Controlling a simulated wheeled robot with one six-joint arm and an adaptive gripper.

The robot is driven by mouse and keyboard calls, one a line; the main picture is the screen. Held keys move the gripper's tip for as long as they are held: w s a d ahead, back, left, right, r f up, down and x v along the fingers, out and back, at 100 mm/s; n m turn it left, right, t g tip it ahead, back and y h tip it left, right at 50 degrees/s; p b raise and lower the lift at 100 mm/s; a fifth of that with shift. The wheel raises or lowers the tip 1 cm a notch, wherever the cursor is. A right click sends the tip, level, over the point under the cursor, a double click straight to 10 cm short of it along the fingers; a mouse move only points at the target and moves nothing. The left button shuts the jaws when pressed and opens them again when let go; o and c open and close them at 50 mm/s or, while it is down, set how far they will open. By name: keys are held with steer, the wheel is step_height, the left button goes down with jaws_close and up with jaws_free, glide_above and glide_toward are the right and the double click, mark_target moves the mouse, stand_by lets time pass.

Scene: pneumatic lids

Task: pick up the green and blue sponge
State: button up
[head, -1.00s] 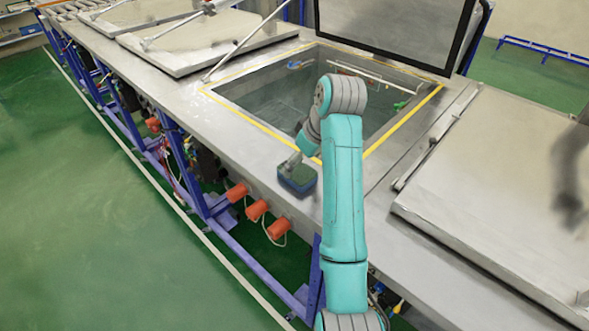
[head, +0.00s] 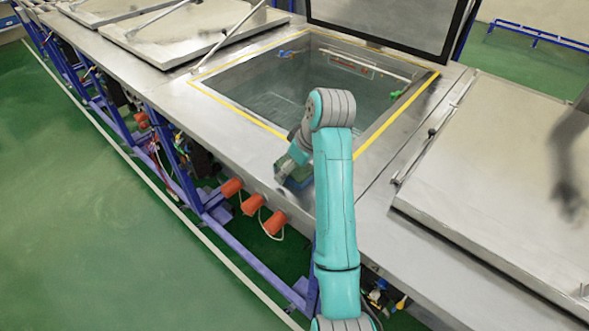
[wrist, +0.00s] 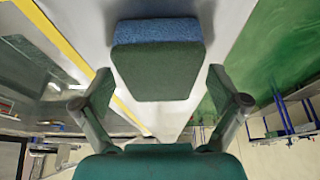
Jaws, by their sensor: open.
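The green and blue sponge (head: 293,172) lies on the steel ledge in front of the open tank. In the wrist view the sponge (wrist: 158,66) shows its dark green face and a blue part along the top, beyond and between my fingertips. My gripper (wrist: 158,82) is open, with one finger on each side and a gap to the sponge on both sides. In the head view my gripper (head: 291,162) is at the sponge, partly hidden by my arm. I cannot tell whether it touches the sponge.
The open tank (head: 262,128) with a yellow-edged rim lies just behind the sponge, its dark-framed lid (head: 385,22) raised. A closed lid (head: 490,160) stands to the right. Orange fittings (head: 252,205) stick out below the ledge's front edge. Green floor lies beyond it.

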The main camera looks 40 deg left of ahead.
steer(key=shift+f, duration=0.15)
steer(key=c, duration=0.8)
